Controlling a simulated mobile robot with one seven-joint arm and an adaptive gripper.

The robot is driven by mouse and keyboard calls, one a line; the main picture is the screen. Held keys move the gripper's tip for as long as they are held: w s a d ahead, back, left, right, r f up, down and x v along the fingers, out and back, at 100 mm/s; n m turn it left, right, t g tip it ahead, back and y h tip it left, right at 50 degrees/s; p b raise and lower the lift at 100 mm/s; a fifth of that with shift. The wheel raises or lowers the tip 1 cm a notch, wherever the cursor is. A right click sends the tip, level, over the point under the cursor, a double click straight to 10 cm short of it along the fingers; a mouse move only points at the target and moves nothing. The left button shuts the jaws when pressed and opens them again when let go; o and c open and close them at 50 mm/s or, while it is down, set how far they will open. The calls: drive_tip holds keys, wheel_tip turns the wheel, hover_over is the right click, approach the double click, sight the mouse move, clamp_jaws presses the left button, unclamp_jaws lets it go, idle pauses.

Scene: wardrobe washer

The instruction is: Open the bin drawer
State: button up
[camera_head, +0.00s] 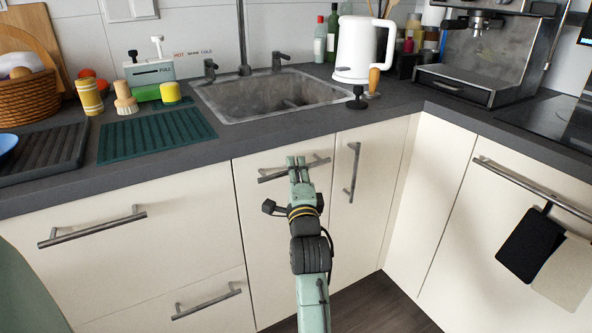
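A cream cabinet front (265,240) under the sink has a grey bar handle (268,178) near its top and sits flush with its neighbours. No label shows which front is the bin drawer. My gripper (296,161) reaches up to the middle of this bar handle, its two pale green fingers pointing away from me and covering that part of the bar. A narrow gap shows between the fingers. I cannot tell whether they touch the bar or have it between them.
Other closed fronts have handles at the left (90,228), lower left (207,301), right of my gripper (354,172) and far right (530,188). The dark counter (200,150) overhangs the fronts. The visible floor (375,305) is clear.

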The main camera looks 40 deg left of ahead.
clamp_jaws()
idle(0.3)
idle(0.3)
